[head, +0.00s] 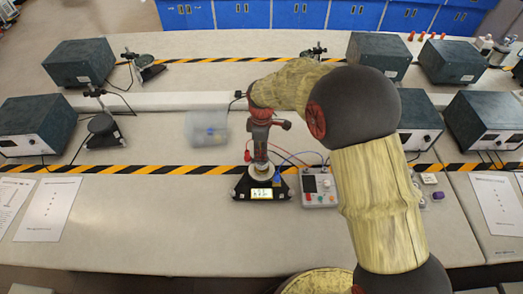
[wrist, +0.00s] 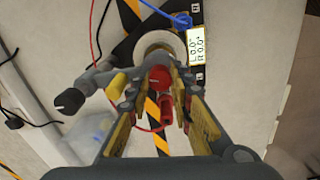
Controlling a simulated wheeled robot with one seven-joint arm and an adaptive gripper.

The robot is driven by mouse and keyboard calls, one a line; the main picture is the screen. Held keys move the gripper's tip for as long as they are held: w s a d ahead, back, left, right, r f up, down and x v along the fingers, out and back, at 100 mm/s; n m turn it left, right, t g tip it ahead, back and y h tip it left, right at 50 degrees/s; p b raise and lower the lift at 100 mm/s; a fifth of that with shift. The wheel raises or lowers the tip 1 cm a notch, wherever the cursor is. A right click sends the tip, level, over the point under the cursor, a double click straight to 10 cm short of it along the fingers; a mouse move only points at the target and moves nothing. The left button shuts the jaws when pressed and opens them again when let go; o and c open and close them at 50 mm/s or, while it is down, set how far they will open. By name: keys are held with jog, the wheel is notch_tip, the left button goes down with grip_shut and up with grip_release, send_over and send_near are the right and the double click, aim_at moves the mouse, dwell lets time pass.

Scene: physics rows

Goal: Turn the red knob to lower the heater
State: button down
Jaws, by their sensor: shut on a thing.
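The red knob (wrist: 158,77) sits between the two fingers of my gripper (wrist: 161,82) in the wrist view, and the fingers are closed on it. In the head view my gripper (head: 260,158) points down over an instrument with a black base (head: 242,187) and a lit display (head: 262,193). The knob cannot be made out there behind my gripper. A pale round part (wrist: 160,44) of the instrument shows just beyond the fingertips. I cannot tell which part is the heater.
A small control box (head: 319,188) with wires stands right of the instrument. A red plug (wrist: 166,108) and cable are close to the fingers. A dark side knob (wrist: 70,101) juts out at left. A clear plastic box (head: 208,129) stands behind left.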

jog(key=m+p, duration=0.1)
jog(key=m, duration=0.3)
jog(key=shift+m, duration=0.4)
jog(key=m+p, duration=0.1)
jog(key=m, duration=0.4)
jog(key=m+p, duration=0.1)
jog(key=m, duration=0.4)
jog(key=shift+m, duration=0.4)
jog(key=m, duration=0.4)
jog(key=shift+m+p, duration=0.3)
jog(key=shift+p, duration=0.1)
jog(key=c, duration=1.7)
grip_release()
jog(key=shift+o, duration=0.6)
